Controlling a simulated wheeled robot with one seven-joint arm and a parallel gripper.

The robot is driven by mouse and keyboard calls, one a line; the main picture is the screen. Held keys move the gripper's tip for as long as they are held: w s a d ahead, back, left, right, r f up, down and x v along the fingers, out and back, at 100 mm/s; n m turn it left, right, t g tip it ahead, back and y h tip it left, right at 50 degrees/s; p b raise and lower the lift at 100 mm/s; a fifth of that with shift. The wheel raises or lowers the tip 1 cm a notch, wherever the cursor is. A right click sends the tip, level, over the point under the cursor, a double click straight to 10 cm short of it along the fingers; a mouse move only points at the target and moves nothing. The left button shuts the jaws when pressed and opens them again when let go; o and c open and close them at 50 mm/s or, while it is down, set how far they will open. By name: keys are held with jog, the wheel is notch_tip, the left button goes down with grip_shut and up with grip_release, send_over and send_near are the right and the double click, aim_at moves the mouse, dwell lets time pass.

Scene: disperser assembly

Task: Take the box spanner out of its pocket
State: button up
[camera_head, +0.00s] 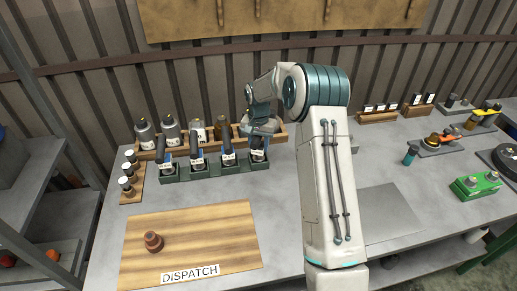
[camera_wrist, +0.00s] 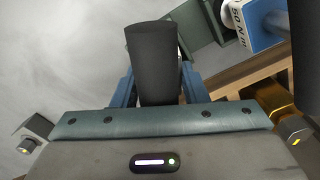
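A dark green rack (camera_head: 205,173) holds several upright tools with black handles and white labels. My gripper (camera_head: 258,132) is over its right end, at the rightmost tool (camera_head: 258,154), which I take for the box spanner. In the wrist view its black handle (camera_wrist: 154,60) stands between the blue fingers of my gripper (camera_wrist: 158,90). The fingers lie close against both sides, with no gap showing. The handle's lower part and its pocket are hidden in the wrist view. In the head view the tool looks still seated at the rack.
The neighbouring tool (camera_wrist: 252,22), labelled 50 N m, is close on the right in the wrist view. A wooden rack (camera_head: 180,144) with bottles stands behind the green rack. The wooden dispatch board (camera_head: 205,235) in front holds one brown part (camera_head: 153,241) and has free room.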

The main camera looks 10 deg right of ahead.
jog(key=c, duration=0.3)
jog(key=shift+r, duration=0.1)
